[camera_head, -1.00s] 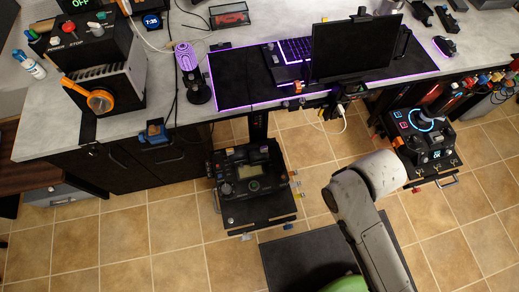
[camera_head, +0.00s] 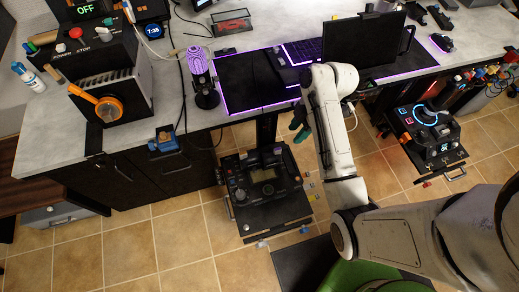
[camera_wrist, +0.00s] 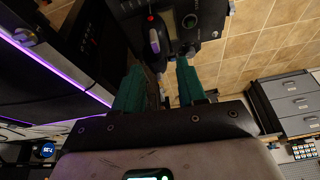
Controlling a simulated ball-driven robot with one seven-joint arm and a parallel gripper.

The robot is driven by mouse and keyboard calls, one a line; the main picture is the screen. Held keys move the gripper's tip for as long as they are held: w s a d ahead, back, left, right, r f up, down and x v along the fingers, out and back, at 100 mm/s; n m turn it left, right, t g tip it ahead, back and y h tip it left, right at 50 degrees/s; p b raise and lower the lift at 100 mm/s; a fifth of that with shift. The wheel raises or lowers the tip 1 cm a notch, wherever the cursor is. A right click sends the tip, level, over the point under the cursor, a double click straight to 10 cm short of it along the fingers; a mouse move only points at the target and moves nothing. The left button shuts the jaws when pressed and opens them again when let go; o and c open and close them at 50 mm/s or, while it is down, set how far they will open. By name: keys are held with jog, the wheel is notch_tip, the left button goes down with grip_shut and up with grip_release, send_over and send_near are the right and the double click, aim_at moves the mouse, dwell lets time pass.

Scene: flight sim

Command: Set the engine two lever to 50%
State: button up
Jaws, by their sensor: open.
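A black control box (camera_head: 264,184) with a small screen and several small knobs and levers sits on a low stand below the desk in the head view. It also shows at the top of the wrist view (camera_wrist: 205,12). I cannot read which lever is engine two. My gripper (camera_wrist: 160,78) has teal fingers, is open and holds nothing. Its fingertips point toward the box and seem apart from it. In the head view my gripper (camera_head: 299,126) is mostly hidden behind my arm.
A second control unit (camera_head: 430,128) with a blue light ring stands at the right. Tiled floor is open at lower left.

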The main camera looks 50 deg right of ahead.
aim_at(278, 149)
jog(key=shift+n, duration=0.5)
jog(key=x, duration=0.3)
jog(key=w+x, duration=0.1)
jog(key=x, duration=0.7)
jog(key=shift+w+r, duration=0.2)
grip_shut()
